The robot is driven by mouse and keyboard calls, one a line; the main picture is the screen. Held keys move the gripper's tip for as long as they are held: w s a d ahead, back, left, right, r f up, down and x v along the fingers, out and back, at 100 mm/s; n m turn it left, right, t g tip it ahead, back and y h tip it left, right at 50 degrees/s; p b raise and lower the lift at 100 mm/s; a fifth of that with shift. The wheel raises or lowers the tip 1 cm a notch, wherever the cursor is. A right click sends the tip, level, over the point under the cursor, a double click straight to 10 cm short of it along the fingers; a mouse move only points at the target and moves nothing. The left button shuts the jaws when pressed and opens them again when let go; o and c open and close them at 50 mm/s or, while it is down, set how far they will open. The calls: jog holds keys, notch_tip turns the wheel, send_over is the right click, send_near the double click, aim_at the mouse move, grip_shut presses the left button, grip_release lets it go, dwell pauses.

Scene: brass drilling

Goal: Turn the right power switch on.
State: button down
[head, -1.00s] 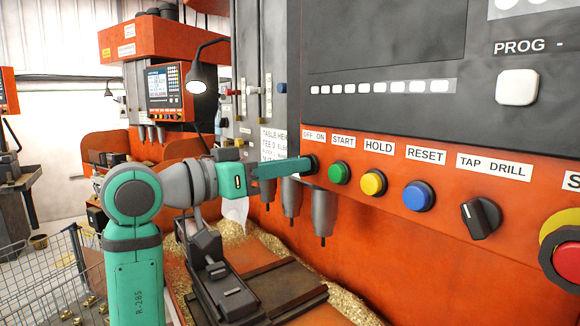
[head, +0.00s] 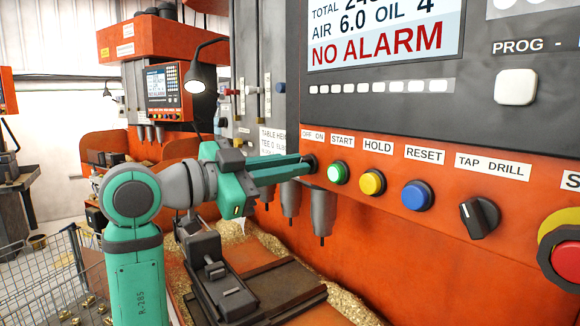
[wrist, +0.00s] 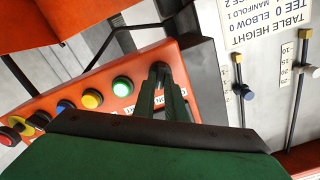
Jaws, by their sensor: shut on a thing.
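The right power switch (head: 309,162) is a dark knob under the OFF ON label (head: 313,134), at the left end of the orange control panel. It also shows in the wrist view (wrist: 158,70), between my fingertips. My gripper (head: 300,164) is shut on this knob, and its fingers partly hide it. My gripper is rolled over, with its fingers pointing right at the panel. The screen (head: 384,32) above is lit and reads NO ALARM. The green START button (head: 338,172) glows.
Yellow HOLD (head: 372,183) and blue RESET (head: 418,195) buttons, a TAP DRILL knob (head: 480,218) and a red stop button (head: 567,262) follow to the right. Drill spindles (head: 323,212) hang below the panel. A wire cart (head: 50,280) stands at lower left.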

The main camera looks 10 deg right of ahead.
dwell(0.4)
jog(key=c, duration=1.8)
grip_release()
jog(key=shift+a, duration=0.1)
jog(key=v, duration=1)
jog(key=shift+s+a, duration=0.2)
jog(key=shift+a, duration=0.1)
jog(key=shift+w+f, duration=0.1)
